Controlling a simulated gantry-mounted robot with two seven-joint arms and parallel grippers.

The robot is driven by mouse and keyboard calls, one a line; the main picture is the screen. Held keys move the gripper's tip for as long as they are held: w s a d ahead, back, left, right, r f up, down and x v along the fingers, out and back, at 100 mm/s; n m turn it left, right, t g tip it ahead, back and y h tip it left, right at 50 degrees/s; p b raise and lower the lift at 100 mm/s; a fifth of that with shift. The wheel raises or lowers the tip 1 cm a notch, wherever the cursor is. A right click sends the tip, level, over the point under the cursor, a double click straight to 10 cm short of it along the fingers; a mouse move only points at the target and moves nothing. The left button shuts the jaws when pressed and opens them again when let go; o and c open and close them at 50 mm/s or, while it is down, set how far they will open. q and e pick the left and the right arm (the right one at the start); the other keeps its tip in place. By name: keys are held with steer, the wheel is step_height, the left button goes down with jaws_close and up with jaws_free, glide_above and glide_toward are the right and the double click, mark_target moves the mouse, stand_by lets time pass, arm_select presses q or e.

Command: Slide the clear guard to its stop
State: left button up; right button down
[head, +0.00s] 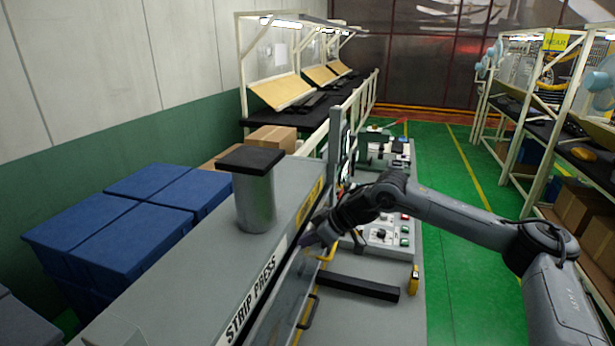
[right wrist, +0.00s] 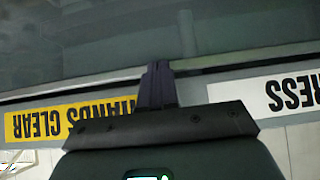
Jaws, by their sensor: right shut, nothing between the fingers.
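The grey strip press (head: 170,290) fills the lower middle of the head view, with a "STRIP PRESS" label along its edge. The clear guard (head: 288,292) appears as a see-through panel along the press's right side, below the label. Its exact outline and its stop are hard to make out. My right gripper (head: 308,240) is shut and empty at the press's front edge, by the guard's upper edge. In the right wrist view its closed fingers (right wrist: 157,80) reach the dark rail between the upside-down labels. Whether they touch the guard cannot be told. My left gripper is out of view.
A yellow handle (head: 326,254) and a black handle (head: 307,311) are close to the gripper. A black bar (head: 360,287) and a yellow item (head: 414,279) lie on the grey surface. Blue bins (head: 95,225) stand left.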

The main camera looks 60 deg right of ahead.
steer(key=shift+s+d+f, duration=0.1)
steer(key=shift+f, duration=0.25)
